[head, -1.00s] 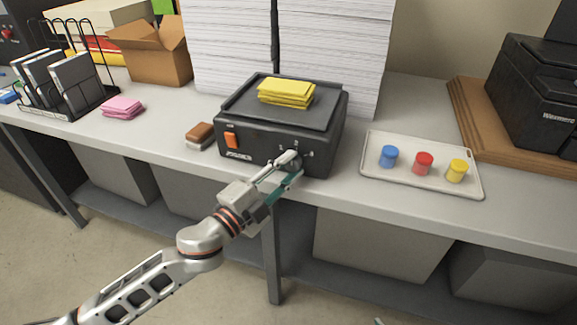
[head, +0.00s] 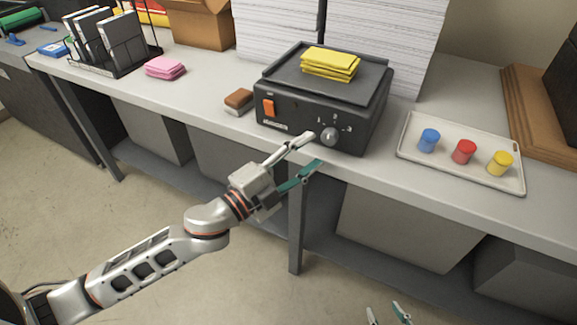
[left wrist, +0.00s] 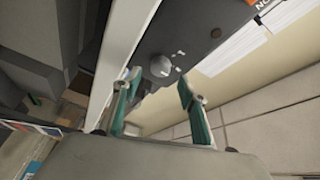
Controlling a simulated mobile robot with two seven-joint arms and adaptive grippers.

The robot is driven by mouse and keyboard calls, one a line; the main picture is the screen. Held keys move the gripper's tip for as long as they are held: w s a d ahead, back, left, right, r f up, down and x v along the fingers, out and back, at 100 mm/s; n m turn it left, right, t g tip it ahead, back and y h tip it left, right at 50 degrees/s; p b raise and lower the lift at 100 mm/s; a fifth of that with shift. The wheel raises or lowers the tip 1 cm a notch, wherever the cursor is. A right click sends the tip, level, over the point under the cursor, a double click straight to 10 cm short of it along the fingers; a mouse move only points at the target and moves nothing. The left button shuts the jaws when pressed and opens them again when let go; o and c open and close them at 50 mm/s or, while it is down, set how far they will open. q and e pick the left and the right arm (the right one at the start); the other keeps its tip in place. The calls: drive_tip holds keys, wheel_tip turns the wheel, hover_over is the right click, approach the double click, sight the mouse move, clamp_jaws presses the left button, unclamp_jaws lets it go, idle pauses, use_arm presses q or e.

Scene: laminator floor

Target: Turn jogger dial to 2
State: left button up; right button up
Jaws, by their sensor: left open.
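The black jogger (head: 310,105) stands on the bench with an orange switch (head: 269,108) on its front. Its round grey dial (head: 330,137) is at the right of that front, with small white marks around it too small to read. The dial also shows in the left wrist view (left wrist: 160,66), beyond the fingertips. My left gripper (head: 313,151) is open and empty, just in front of the dial and apart from it. My right gripper (head: 388,314) shows only its fingertips at the bottom edge, spread apart with nothing between them.
Yellow pads (head: 331,64) lie on the jogger. A tray (head: 408,152) with blue, red and yellow pieces is to its right. A brown-topped block (head: 239,101) and pink pads (head: 165,68) are to its left. Tall paper stacks (head: 375,45) stand behind it.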

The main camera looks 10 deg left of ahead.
use_arm(q)
drive_tip(key=v, duration=0.6)
drive_tip(key=shift+s, duration=0.15)
drive_tip(key=shift+a, duration=0.15)
drive_tip(key=s+a+f+n+y, duration=0.25)
drive_tip(key=f+n, duration=0.25)
drive_tip(key=f, duration=0.3)
drive_tip(key=s+a+f+n+y, duration=0.1)
drive_tip(key=a+f+n+y, duration=0.4)
drive_tip(key=f, duration=0.4)
drive_tip(key=s+a+f+n+g+y, duration=0.2)
drive_tip(key=s+a+f+n+g, duration=0.2)
drive_tip(key=s+f+n, duration=0.3)
drive_tip(key=s+f, duration=0.5)
drive_tip(key=f, duration=0.3)
drive_tip(key=shift+a+f+n, duration=0.15)
drive_tip(key=shift+a+n, duration=0.1)
drive_tip(key=shift+n, duration=0.15)
